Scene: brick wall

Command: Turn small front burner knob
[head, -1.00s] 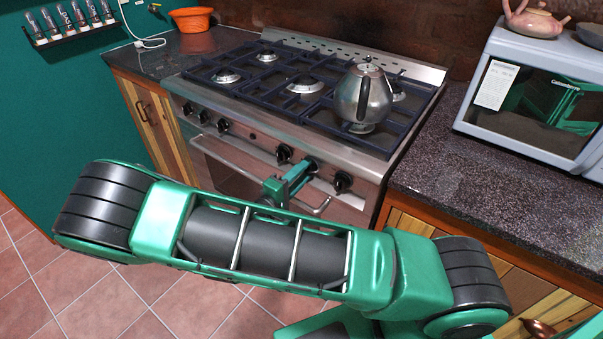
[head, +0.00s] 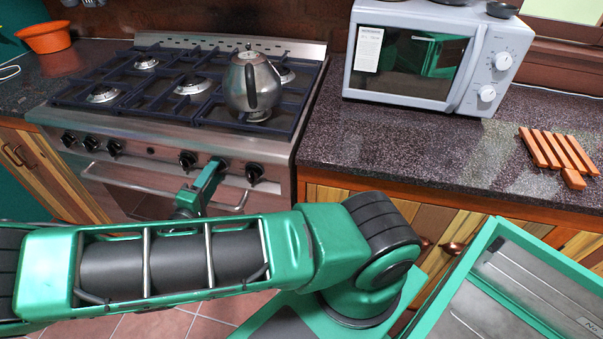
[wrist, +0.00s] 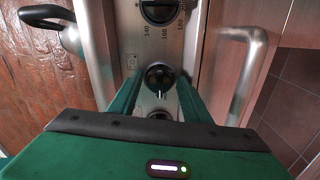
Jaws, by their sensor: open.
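The stove (head: 160,130) has a row of black knobs along its steel front panel. My gripper (head: 214,166) is at this panel, between the knob (head: 187,160) on its left and the knob (head: 254,173) at the right end, and hides part of the panel. In the wrist view my open gripper (wrist: 160,88) has its two green fingers on either side of a small black knob (wrist: 160,77). I cannot tell whether they touch it. A larger knob with temperature numbers (wrist: 160,12) is above it, and another dark knob (wrist: 158,115) is partly hidden below.
A steel kettle (head: 252,88) stands on the right burners. The oven handle bar (head: 150,192) runs below the knobs, close to my gripper. A microwave (head: 430,60) and a wooden rack (head: 556,152) are on the right counter. An orange bowl (head: 45,37) is at the far left.

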